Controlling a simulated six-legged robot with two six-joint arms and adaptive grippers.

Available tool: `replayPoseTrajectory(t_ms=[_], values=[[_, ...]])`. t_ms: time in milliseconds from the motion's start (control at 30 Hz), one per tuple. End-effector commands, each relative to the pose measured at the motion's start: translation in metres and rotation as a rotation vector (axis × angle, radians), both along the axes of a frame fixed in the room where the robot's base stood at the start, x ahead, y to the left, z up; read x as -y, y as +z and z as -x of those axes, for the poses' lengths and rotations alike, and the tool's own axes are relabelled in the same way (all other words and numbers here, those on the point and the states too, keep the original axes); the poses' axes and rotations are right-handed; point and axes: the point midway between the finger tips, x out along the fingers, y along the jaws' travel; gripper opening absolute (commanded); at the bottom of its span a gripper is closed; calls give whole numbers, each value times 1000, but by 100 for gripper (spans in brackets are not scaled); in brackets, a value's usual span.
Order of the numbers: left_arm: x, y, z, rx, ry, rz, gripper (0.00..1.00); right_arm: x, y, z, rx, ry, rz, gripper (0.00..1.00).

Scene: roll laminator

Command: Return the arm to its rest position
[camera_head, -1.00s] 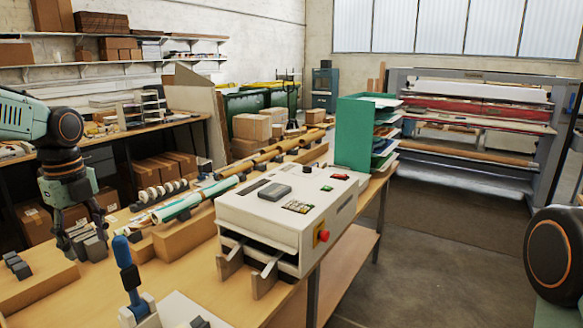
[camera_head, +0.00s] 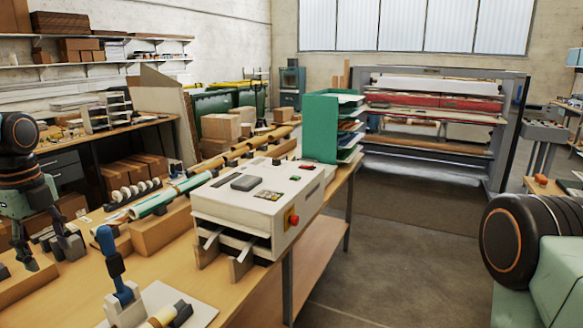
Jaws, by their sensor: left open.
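My left gripper (camera_head: 52,257) hangs down at the left edge of the camera_head view, above the wooden workbench. Its dark fingers are spread apart and I see nothing held between them. My left arm comes in from the left edge, and most of it is cut off by the frame. My right arm (camera_head: 535,250) shows only as a large dark round joint and pale green link at the lower right. My right gripper is out of the picture.
A white control box (camera_head: 262,205) with a red knob stands on the workbench (camera_head: 175,272). A green paper rack (camera_head: 320,128) is behind, the roll laminator (camera_head: 437,100) beyond. Floor (camera_head: 390,245) between is clear.

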Motion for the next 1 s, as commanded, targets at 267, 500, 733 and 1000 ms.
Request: replayPoseTrajectory(t_ms=[267,500,733,1000], values=[[9,-2,-39,176,273,47,54,0,0,0,1,0,0,65],[56,-20,-77,355,613,218,54,0,-4,0,0,0,0,65],[132,-107,-86,407,1030,437,54,0,-36,0,0,0,0,65],[202,-260,-31,329,1494,566,54,0,-92,0,0,0,0,65]])
